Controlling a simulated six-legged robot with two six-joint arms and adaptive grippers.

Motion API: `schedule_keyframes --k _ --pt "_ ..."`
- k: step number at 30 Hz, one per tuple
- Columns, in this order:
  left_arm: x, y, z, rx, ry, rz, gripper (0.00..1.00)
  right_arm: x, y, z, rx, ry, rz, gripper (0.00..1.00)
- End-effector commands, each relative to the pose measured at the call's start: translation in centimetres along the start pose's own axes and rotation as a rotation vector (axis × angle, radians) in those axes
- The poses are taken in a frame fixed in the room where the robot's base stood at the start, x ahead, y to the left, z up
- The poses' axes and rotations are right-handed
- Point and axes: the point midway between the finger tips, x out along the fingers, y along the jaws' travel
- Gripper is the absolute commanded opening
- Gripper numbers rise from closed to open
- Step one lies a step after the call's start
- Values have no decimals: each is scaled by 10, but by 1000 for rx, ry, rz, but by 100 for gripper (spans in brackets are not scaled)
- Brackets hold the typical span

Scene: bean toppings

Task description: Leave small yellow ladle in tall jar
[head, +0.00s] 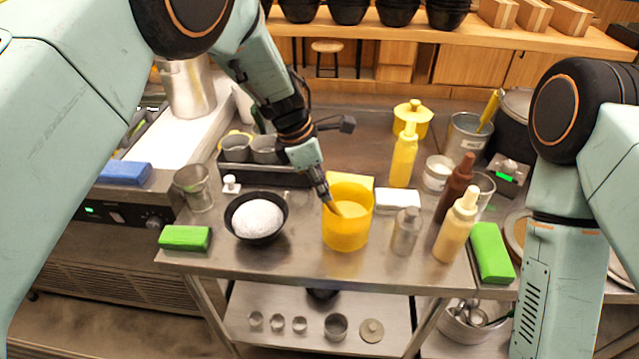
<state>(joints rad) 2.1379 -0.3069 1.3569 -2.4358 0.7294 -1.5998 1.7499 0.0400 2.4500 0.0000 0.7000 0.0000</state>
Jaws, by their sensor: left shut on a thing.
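The tall jar (346,232) is a yellow cylinder standing upright at the front middle of the steel table. My left gripper (334,207) reaches down from the upper left, with its fingertips at the jar's mouth, inside the rim. It is shut on what looks like the small yellow ladle. Yellow on yellow makes the ladle hard to pick out, and its bowl is hidden. I cannot tell whether it touches the jar's bottom. My right arm hangs at the right, and its gripper is out of the picture.
A black bowl of white grains (257,219) is left of the jar. A metal shaker (406,232) and a cream bottle (456,228) are close on its right. A yellow bottle (403,160) stands behind. A metal pot (466,137) holds another yellow handle (490,110).

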Motion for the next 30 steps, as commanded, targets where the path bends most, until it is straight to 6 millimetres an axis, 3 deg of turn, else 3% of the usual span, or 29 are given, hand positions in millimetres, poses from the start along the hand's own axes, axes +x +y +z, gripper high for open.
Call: schedule_keyframes --k 12,13,21,30 --pt "3 0 2 0 -18 1 0 4 0 0 0 0 0 40" --pt "3 0 2 0 -18 1 24 4 0 0 0 0 0 40" --pt "3 0 1 0 -17 1 47 4 0 0 0 0 0 40" --pt "2 0 1 0 -17 0 48 4 0 0 0 0 0 40"
